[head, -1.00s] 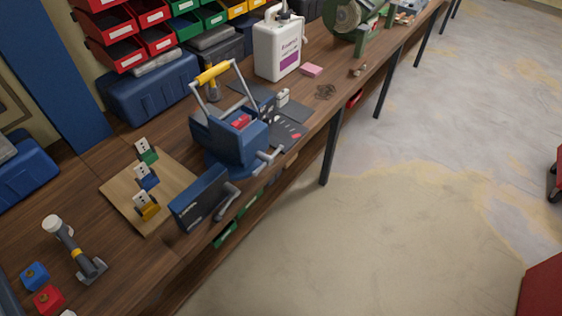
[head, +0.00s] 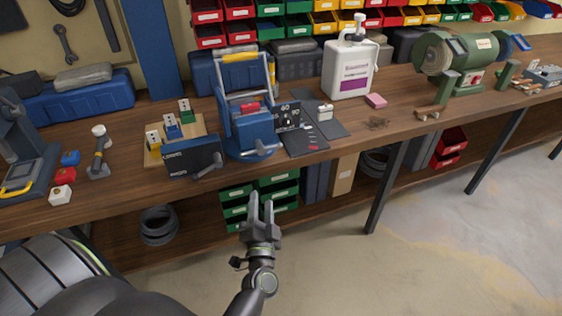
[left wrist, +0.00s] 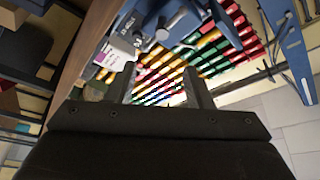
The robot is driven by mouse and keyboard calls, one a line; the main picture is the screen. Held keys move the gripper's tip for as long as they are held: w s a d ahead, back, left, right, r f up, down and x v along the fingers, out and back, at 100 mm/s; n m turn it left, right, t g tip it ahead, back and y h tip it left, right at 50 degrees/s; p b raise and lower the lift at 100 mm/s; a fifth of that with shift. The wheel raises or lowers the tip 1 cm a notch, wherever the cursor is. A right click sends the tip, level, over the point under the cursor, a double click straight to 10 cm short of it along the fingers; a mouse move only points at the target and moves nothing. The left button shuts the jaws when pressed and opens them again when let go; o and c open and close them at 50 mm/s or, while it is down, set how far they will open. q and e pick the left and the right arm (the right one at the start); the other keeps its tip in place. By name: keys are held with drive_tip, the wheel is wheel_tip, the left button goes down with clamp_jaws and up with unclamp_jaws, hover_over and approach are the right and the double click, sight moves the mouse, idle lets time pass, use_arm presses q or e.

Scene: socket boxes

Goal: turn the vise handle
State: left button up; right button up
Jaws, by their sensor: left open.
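The blue vise (head: 250,132) stands at the front edge of the wooden bench, with a red piece between its jaws. Its grey handle (head: 262,152) sticks out at the front, low on the vise, near the bench edge. My left gripper (head: 261,203) is open and empty, pointing up, in front of the bench and below the handle, apart from it. In the left wrist view the open fingers (left wrist: 160,90) show with nothing between them, and blue and grey parts, seemingly of the vise (left wrist: 165,18), show above. My right gripper is not in view.
A dark blue box (head: 193,160) with a grey lever stands left of the vise. A wooden board (head: 158,157) with small switches is behind it. Right are a dark mat (head: 325,130) and a white canister (head: 349,70). Green bins (head: 235,195) sit below.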

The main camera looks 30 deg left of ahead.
use_arm(q)
drive_tip(key=p, duration=0.1)
approach(261, 153)
drive_tip(key=x, duration=1.1)
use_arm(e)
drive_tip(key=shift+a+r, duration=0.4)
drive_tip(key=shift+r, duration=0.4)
use_arm(q)
drive_tip(key=shift+c, duration=0.2)
drive_tip(key=c, duration=1)
